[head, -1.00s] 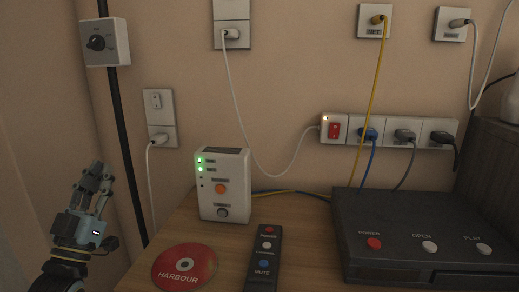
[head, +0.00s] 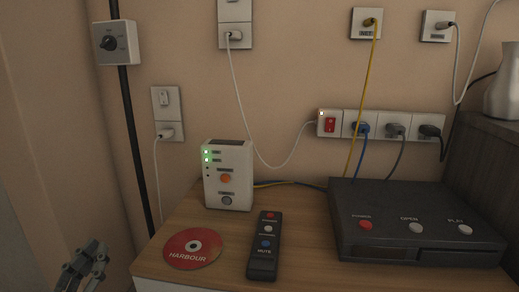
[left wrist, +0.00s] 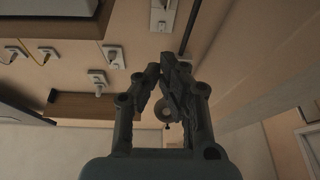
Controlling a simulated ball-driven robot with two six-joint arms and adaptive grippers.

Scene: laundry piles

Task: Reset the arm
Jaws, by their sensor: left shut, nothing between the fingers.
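My left gripper (head: 92,262) is low at the left edge of the head view, left of the wooden table and apart from it. In the left wrist view my left gripper (left wrist: 163,68) has its fingers drawn together, with nothing between them. Behind the fingers are the wall and a small grey round thing that I cannot make out. My right gripper does not show in any view.
On the wooden table (head: 215,274) are a red disc (head: 180,256), a dark remote (head: 264,260), a white router box (head: 224,196) and a black player (head: 390,246). Wall sockets with plugs and cables are behind. A dark pole with a dial box (head: 114,43) stands left.

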